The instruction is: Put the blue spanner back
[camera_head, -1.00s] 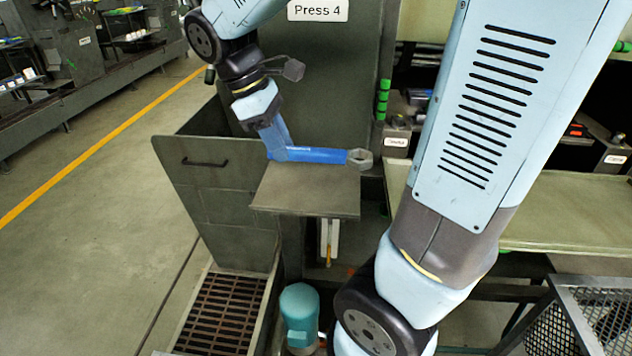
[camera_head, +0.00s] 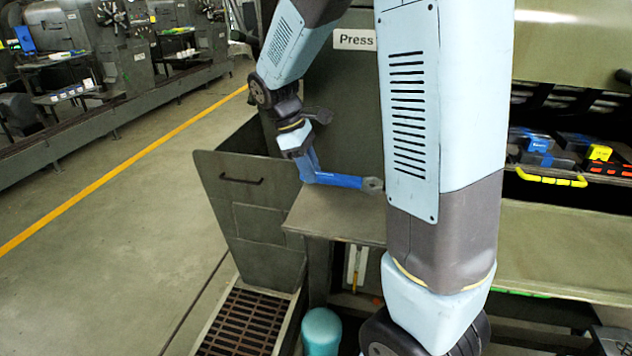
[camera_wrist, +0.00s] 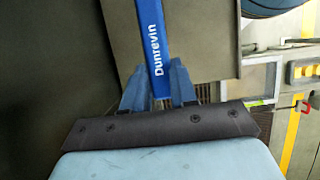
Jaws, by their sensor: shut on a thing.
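The blue spanner (camera_head: 340,180) has a grey metal head at its right end, and "Dunrevin" is printed on its handle. My gripper (camera_head: 308,170) is shut on the left end of the handle and holds the spanner roughly level, just above or at a small grey-green shelf (camera_head: 345,215) of the press; I cannot tell if it touches. In the wrist view the spanner (camera_wrist: 152,35) runs up and away from between the two blue fingers of my gripper (camera_wrist: 158,85). Its far end is out of that view.
The press's upright panel labelled "Press" (camera_head: 355,39) stands behind the shelf. A bin with a handle (camera_head: 250,200) is at the left, above a floor grate (camera_head: 240,322). A teal-topped object (camera_head: 321,330) stands below the shelf. A long bench (camera_head: 560,245) and tool trays (camera_head: 550,178) are at the right.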

